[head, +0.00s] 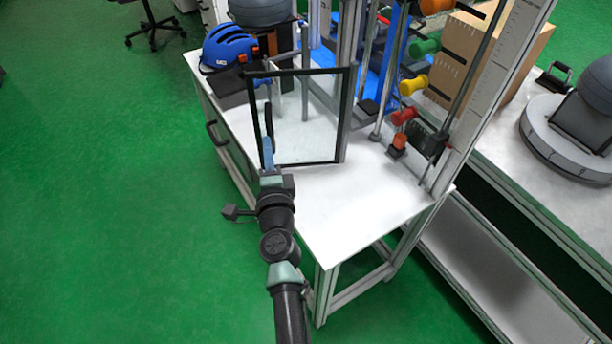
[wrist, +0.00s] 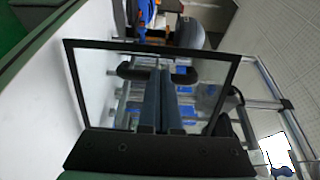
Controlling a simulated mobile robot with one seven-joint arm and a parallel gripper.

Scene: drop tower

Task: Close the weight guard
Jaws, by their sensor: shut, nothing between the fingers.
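The weight guard (head: 345,120) is a clear panel in a thin black frame, standing swung out from the tower over the white table. Its right edge is beside a grey upright. In the wrist view the guard's frame (wrist: 150,47) fills the middle. A black handle (head: 269,118) is near its left edge; in the wrist view dark handle parts (wrist: 131,72) show on both sides of my fingers. My gripper (head: 267,143) is shut and empty, with its fingertips (wrist: 161,68) close in front of the handle. I cannot tell whether they touch it.
The white table (head: 360,205) is clear in front of the guard. A blue helmet (head: 228,47) lies at its far left. Coloured knobs (head: 412,85) line the tower at right. A cardboard box (head: 485,55) stands on the other bench. Green floor is open at left.

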